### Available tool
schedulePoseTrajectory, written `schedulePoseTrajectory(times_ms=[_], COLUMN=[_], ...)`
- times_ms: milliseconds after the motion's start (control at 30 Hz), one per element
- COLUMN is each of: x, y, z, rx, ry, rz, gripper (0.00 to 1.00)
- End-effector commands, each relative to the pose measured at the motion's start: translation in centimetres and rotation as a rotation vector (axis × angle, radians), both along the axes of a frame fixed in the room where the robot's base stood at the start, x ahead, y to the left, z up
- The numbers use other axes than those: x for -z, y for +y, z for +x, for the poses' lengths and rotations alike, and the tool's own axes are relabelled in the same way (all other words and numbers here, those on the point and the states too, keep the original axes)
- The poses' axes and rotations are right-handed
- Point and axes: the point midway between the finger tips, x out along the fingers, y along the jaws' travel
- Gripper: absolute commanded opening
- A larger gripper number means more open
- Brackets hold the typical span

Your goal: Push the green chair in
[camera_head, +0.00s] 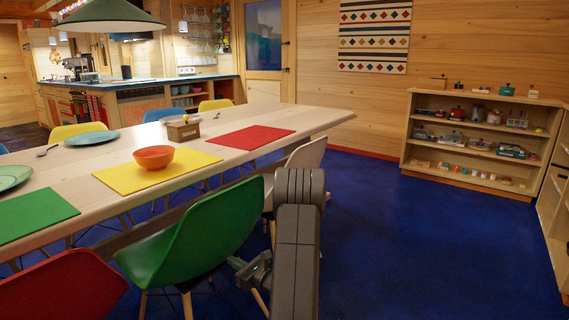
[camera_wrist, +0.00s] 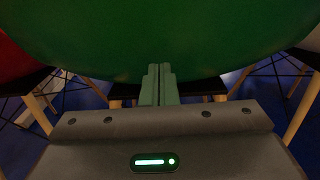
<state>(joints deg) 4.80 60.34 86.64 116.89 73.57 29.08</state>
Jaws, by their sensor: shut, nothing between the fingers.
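The green chair (camera_head: 205,235) stands at the near side of the long wooden table (camera_head: 290,117), its back toward me and its seat toward the table. My gripper (camera_head: 240,266) is low behind the chair, at the right of its backrest. In the wrist view the green chair (camera_wrist: 160,40) fills the upper part. My gripper's fingers (camera_wrist: 159,84) are together and empty, pointing at the lower part of the green shell. I cannot tell whether the fingertips touch it. My arm hides part of the floor and the white chair.
A red chair (camera_head: 65,288) stands close on the left and a white chair (camera_head: 300,160) on the right. An orange bowl (camera_head: 153,158) sits on a yellow mat (camera_head: 190,173). Blue floor (camera_head: 430,250) is clear to the right, up to a wooden shelf (camera_head: 460,170).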

Motion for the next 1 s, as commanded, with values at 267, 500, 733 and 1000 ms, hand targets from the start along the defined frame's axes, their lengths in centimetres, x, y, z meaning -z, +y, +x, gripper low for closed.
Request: schedulePoseTrajectory(times_ms=[267,500,733,1000], x=[-0.1,-0.1,-0.1,0.0], y=[1.5,2.7,3.8,1.9], z=[1.1,1.9,2.7,1.5], rx=[-0.002,-0.002,-0.001,0.002], ry=[-0.005,-0.004,-0.004,-0.001], rz=[0.001,0.002,0.002,0.000], gripper=[0.00,0.00,0.00,0.00])
